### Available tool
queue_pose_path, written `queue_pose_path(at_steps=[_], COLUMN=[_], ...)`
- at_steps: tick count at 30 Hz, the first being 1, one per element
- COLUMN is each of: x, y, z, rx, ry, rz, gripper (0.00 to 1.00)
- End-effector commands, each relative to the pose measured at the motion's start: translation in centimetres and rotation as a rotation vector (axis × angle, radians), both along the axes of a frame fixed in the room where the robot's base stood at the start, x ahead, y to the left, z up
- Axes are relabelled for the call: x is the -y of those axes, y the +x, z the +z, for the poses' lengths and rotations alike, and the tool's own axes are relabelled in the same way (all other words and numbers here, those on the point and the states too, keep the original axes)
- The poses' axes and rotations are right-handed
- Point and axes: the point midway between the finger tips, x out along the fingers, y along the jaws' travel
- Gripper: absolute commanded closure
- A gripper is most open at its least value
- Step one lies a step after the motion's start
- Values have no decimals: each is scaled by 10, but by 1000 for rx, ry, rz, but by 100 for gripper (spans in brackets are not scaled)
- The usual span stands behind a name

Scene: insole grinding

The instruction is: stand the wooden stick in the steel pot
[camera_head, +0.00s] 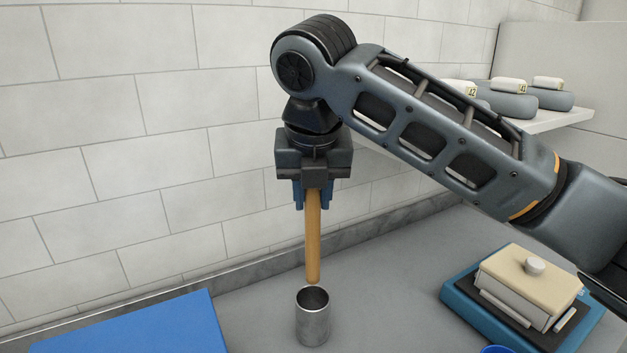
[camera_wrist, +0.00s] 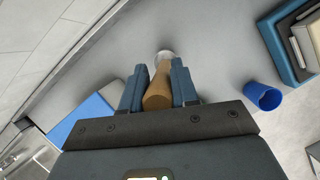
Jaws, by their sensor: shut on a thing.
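The wooden stick (camera_head: 313,240) hangs upright from my gripper (camera_head: 313,193), which is shut on its upper end. The steel pot (camera_head: 312,322) stands on the grey counter below. In the head view the stick's lower end shows just above the pot's rim, apart from it or nearly so. In the wrist view the stick (camera_wrist: 158,88) sits between the two blue fingers of my gripper (camera_wrist: 158,85), and part of the pot's rim (camera_wrist: 164,55) shows beyond it. The rest of the pot is hidden there by the stick.
A blue board (camera_head: 150,325) lies at the front left. A blue tray (camera_head: 470,305) with a cream-topped box (camera_head: 530,275) stands at the right, with a blue cup (camera_wrist: 264,97) near it. A wall shelf (camera_head: 550,120) holds grey rounded things. The tiled wall is close behind.

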Motion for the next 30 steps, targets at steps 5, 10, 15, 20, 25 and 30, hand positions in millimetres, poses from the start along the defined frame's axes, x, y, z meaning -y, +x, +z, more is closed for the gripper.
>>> queue_pose_path(at_steps=[5, 10, 15, 20, 25, 30], x=[0, 0, 0, 0, 0, 0], y=[0, 0, 0, 0, 0, 0], z=[-16, -27, -40, -51, -63, -75], rx=[1, 0, -1, 0, 0, -1], ry=[1, 1, 0, 0, 1, 1], rz=[0, -1, -1, 0, -1, -1], gripper=[100, 100, 100, 100, 100, 100])
